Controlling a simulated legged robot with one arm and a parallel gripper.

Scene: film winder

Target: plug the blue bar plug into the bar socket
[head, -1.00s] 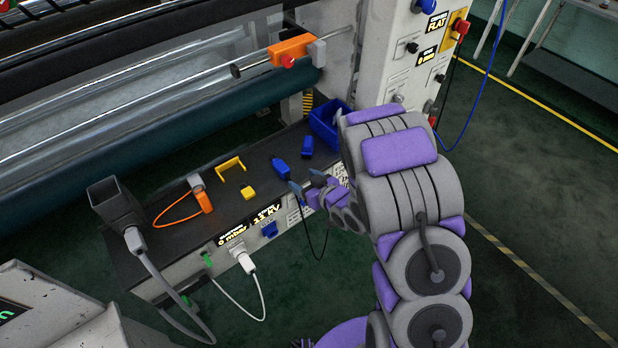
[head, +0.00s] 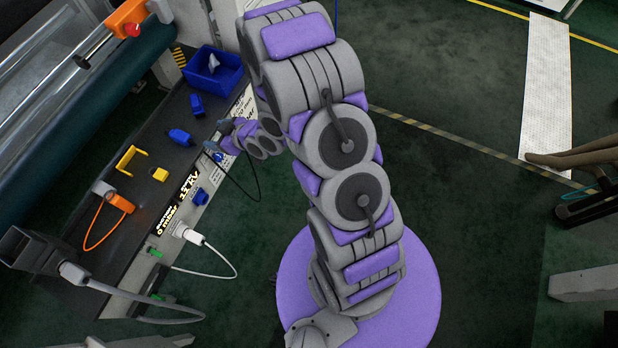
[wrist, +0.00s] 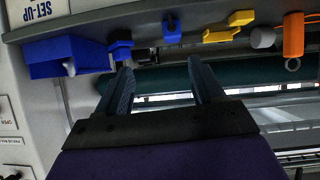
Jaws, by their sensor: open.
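Two blue pieces lie on the dark bench top (head: 95,215): a blue plug-shaped piece (head: 180,137) and a blue block (head: 196,103). I cannot tell for certain which is the bar plug. Another blue fitting (head: 200,196), possibly the socket, is on the bench's front face, beside the lit displays. My gripper (head: 224,133) is open and empty at the bench's front edge, to the right of the plug-shaped piece. In the wrist view the blue block (wrist: 120,46) is beyond the left fingertip, and the plug-shaped piece (wrist: 172,28) lies beyond the gap between the fingers.
A blue bin (head: 228,88) stands at the bench's far end. A yellow block (head: 159,175), yellow bracket (head: 124,160) and orange corded plug (head: 121,204) lie nearer. A white plug (head: 187,234) is in the front face. A dark cable (head: 250,185) hangs below my gripper.

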